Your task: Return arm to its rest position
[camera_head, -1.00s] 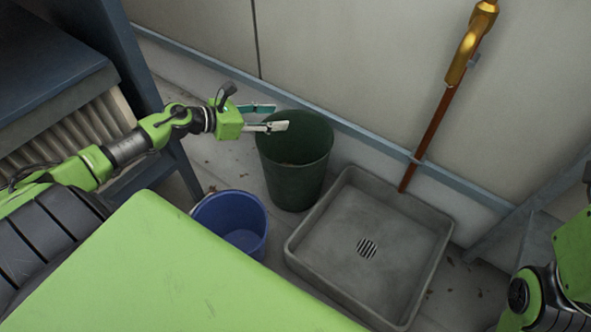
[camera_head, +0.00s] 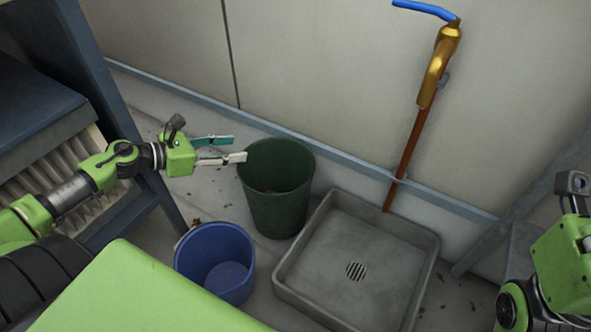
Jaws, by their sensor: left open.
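My left gripper (camera_head: 228,149) reaches in from the left on its green arm (camera_head: 108,165). Its two fingers are spread apart with nothing between them. The fingertips are at the left rim of the dark green bin (camera_head: 279,195) in the picture; I cannot tell whether they touch it. Part of my right arm (camera_head: 560,265) shows at the right edge, but I cannot make out its fingers.
A blue bucket (camera_head: 215,259) stands left of the grey floor basin (camera_head: 402,266) with its drain. A brass tap with a blue lever (camera_head: 427,10) sits on a copper pipe (camera_head: 405,158) at the wall. A dark metal frame (camera_head: 125,130) stands behind my left arm.

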